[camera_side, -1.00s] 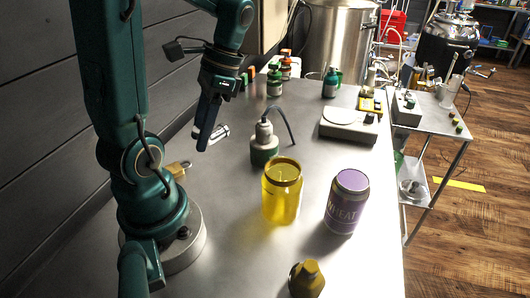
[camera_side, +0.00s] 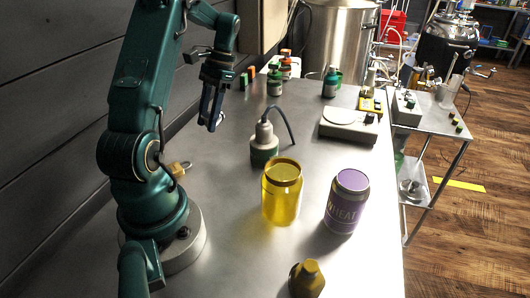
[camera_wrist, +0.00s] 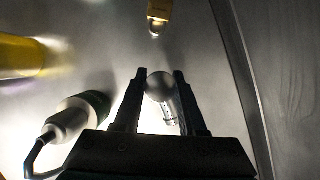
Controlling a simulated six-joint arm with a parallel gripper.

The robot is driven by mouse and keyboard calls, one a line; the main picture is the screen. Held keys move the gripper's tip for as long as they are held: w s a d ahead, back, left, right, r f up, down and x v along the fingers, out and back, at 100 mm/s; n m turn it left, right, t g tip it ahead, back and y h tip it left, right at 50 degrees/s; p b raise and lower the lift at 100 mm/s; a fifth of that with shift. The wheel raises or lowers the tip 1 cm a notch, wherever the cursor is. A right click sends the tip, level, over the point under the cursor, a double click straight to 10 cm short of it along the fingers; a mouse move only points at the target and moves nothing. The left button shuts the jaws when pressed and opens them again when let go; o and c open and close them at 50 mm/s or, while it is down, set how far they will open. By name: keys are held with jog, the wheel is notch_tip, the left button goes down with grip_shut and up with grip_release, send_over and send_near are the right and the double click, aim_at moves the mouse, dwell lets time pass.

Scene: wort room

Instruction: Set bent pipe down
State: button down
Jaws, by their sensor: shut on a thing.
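My gripper (camera_side: 211,127) points down over the left part of the steel table, left of the green-based probe. In the wrist view, its two dark fingers (camera_wrist: 160,75) are closed around a shiny rounded metal piece, the bent pipe (camera_wrist: 160,88). A paler, clear-looking part of it runs down between the fingers. In the side view the pipe is mostly hidden by the fingers, and its bend does not show. I cannot tell whether it touches the table.
The green-based probe (camera_side: 264,150) with its black cable stands to the right of my gripper. A yellow jar (camera_side: 281,195) and a purple-labelled jar (camera_side: 346,205) stand nearer the camera. A brass piece (camera_side: 179,169) is near my base. Bottles (camera_side: 275,85) and a scale (camera_side: 348,124) stand further back.

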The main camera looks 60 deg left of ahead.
jog(key=shift+f, duration=2.7)
jog(key=shift+f, duration=0.15)
jog(key=shift+c, duration=2.4)
grip_release()
